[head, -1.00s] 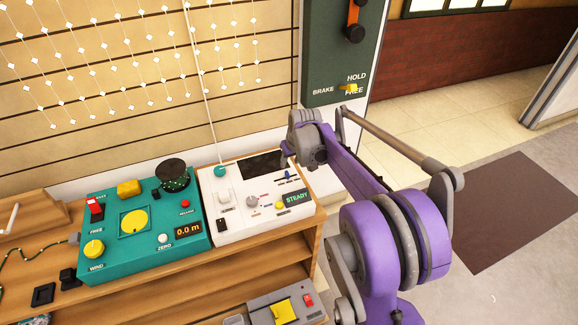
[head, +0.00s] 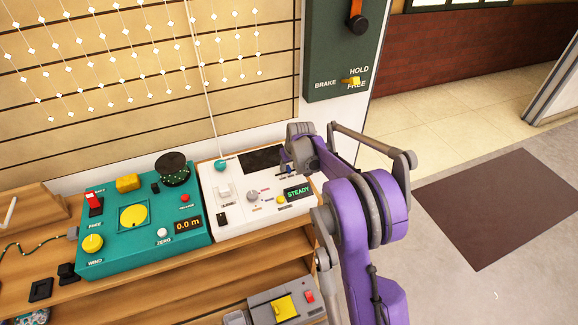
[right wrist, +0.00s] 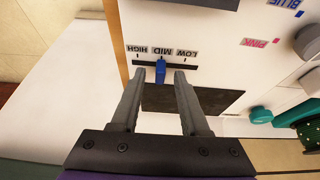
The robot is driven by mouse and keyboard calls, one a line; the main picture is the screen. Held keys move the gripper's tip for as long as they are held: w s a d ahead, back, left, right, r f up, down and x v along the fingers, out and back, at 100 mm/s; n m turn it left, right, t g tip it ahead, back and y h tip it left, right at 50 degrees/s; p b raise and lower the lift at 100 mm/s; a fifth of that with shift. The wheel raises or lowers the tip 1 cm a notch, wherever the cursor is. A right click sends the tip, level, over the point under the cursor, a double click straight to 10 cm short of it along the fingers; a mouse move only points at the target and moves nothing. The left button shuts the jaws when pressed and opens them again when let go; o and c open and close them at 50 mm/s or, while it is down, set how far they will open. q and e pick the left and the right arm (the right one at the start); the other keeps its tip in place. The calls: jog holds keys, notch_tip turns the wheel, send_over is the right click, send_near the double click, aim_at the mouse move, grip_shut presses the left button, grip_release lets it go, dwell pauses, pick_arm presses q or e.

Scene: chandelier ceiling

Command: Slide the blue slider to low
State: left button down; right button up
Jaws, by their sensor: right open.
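The blue slider (right wrist: 161,70) sits in a dark horizontal slot on the white panel (head: 222,224), at the MID label. In the right wrist view the labels appear upside down, with HIGH to the left and LOW to the right. My right gripper (right wrist: 159,73) is open, with one fingertip on each side of the slider and a gap visible on both sides. In the head view, my right gripper (head: 286,163) is over the panel's back right part and largely covers the slider. My left gripper is not in view.
A teal box (head: 112,255) with a yellow knob and several switches stands left of the white panel. A wooden shelf (head: 215,265) supports both. A green brake panel (head: 337,50) stands behind on the right. A grey box (head: 262,312) sits lower down.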

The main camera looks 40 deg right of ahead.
jog(key=shift+c, duration=0.3)
grip_shut()
dwell(1.1)
